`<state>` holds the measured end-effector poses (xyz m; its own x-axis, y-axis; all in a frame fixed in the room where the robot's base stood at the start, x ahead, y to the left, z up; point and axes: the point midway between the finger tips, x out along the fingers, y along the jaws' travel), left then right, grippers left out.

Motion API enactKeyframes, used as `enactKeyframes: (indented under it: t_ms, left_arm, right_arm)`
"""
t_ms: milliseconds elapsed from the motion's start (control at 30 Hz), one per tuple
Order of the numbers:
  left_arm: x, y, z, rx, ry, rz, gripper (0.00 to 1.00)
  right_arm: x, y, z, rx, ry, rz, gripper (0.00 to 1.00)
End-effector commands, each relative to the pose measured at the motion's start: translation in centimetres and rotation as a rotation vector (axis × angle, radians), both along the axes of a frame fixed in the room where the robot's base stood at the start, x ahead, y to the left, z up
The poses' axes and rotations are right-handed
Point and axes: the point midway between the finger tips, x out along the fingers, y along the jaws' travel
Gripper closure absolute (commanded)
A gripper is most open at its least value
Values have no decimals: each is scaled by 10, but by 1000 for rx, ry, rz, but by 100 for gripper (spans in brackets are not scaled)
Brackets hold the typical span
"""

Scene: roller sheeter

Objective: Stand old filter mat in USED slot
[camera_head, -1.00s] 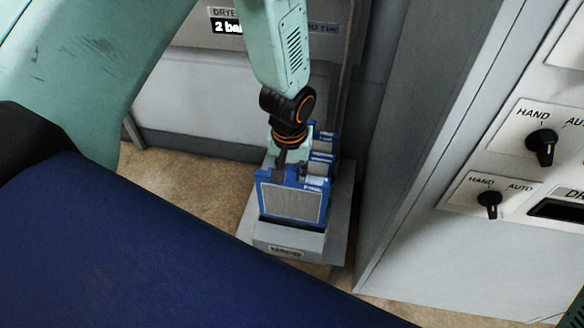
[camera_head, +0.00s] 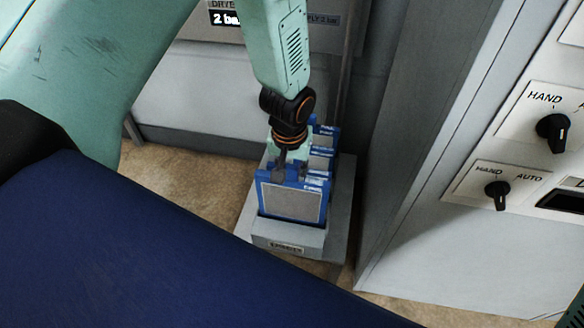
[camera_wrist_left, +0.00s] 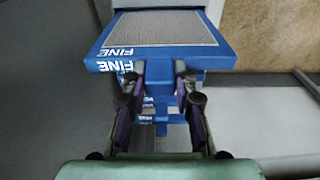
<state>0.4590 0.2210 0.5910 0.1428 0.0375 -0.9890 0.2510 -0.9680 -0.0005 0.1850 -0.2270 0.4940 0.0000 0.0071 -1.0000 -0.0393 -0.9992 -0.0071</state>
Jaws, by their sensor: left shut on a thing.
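A blue-framed filter mat (camera_head: 292,202) with a grey mesh face stands nearly upright at the front of a grey rack (camera_head: 262,233). Its lower edge is hidden behind the rack's front wall. The small label on the rack front is too blurred to read. My right gripper is not in view.
Several more blue-framed mats (camera_head: 323,140) stand behind in the same rack. A grey cabinet side and a panel with HAND/AUTO knobs (camera_head: 497,190) rise close on the right. A grey machine (camera_head: 205,95) stands behind. Brown floor (camera_head: 195,185) is open left of the rack.

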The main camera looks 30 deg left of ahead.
Motion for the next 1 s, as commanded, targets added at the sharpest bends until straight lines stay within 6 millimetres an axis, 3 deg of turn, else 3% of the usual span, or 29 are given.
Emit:
enactKeyframes:
  t_ms: [1000]
  left_arm:
    - [0, 0, -27, 0, -1, 0, 100]
  right_arm:
    - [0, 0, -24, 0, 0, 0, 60]
